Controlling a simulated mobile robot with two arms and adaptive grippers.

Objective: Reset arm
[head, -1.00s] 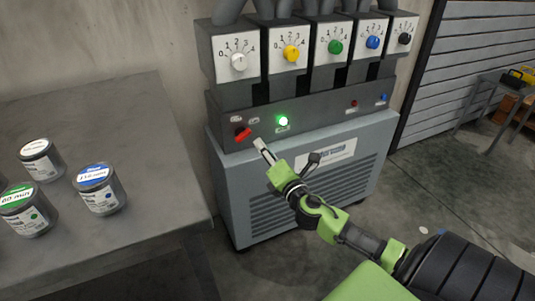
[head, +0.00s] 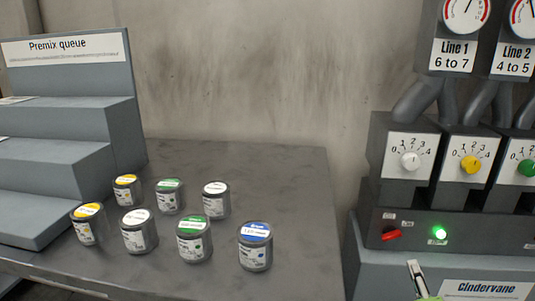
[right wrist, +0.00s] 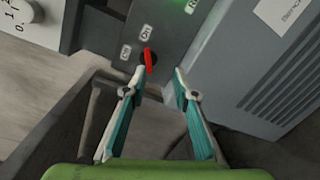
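My right gripper (head: 415,268) is at the lower right of the head view, just below the front panel of the grey machine (head: 445,285). The right wrist view shows its two fingers (right wrist: 158,82) apart with nothing between them. A red rotary switch (head: 391,234) is on the panel, up and left of the fingertips. It also shows in the right wrist view (right wrist: 148,60), just ahead of the fingers, apart from them as far as I can tell. A green light (head: 440,232) glows right of the switch. My left gripper is out of view.
Several paint cans, among them a blue-labelled can (head: 255,247), stand on a grey table (head: 310,190) to the left. A stepped "Premix queue" rack (head: 65,115) is at the far left. Dials such as the white one (head: 410,161) sit above the panel.

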